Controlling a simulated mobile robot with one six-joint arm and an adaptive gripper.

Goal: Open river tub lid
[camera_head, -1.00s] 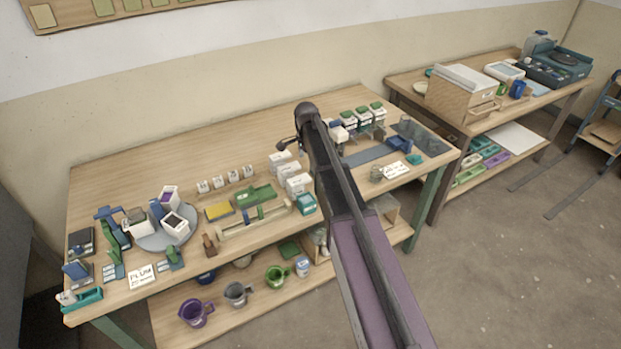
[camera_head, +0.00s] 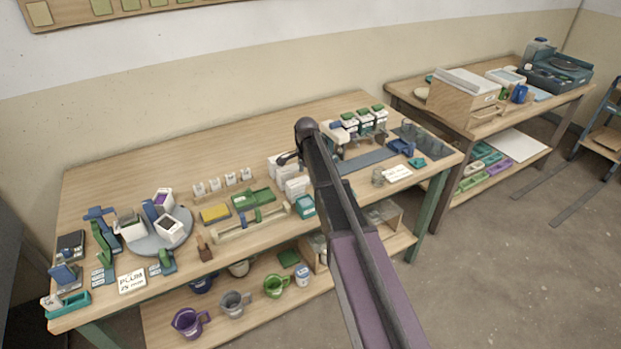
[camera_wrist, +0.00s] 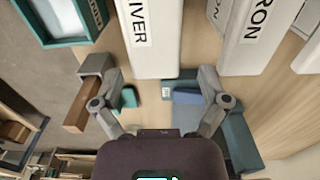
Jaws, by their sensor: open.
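A white tub whose label reads "IVER" in the part in frame, the river tub (camera_wrist: 152,38), stands at the top middle of the wrist view. Its upper part is cut off by the frame and I cannot make out its lid. My gripper (camera_wrist: 155,78) is open, with one finger on each side of the picture below the tub. Nothing is held between the fingers. In the head view, white tubs (camera_head: 296,187) stand left of my arm, partly hidden by it. Their labels are too small to read there, and my fingers cannot be made out.
A white tub marked "RON" (camera_wrist: 255,38) stands right of the river tub. A teal-rimmed box (camera_wrist: 66,40) is at upper left. Tubs with green lids (camera_head: 365,121) stand at the table's back right. A turntable (camera_head: 170,236) carries containers at left. The back left tabletop is bare.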

